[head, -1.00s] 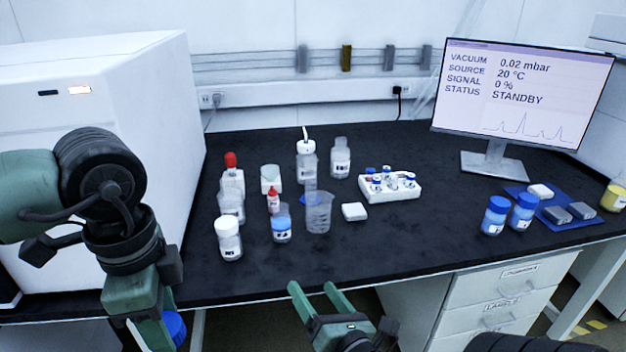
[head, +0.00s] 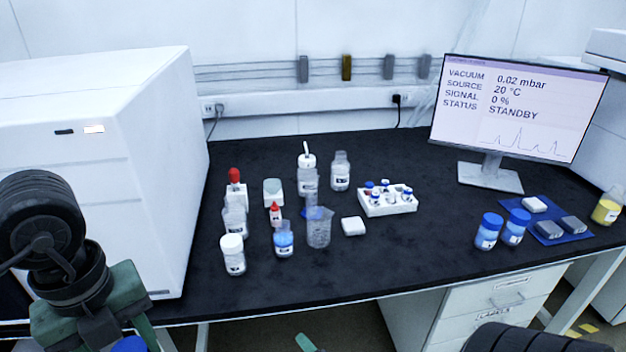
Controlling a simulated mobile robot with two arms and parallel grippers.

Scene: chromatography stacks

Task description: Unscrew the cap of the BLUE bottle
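My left gripper (head: 95,330) is at the lower left, partly cut off by the bottom edge. A round blue thing (head: 128,345), like a cap top, sits between its fingers; whether a bottle is below it is out of frame. A small bottle with blue contents (head: 283,241) stands on the bench in front of the beaker; its top looks clear. Two blue-capped bottles (head: 488,231) (head: 515,227) stand at the right of the bench. Of my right gripper, only a green fingertip (head: 306,343) shows at the bottom edge, below the bench front.
A white-capped bottle (head: 233,255), a red-topped bottle (head: 235,190), a beaker (head: 319,230) and other containers crowd the middle. A white vial rack (head: 388,207) stands to their right. The bench front (head: 390,265) is clear. A big white instrument (head: 150,190) fills the left.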

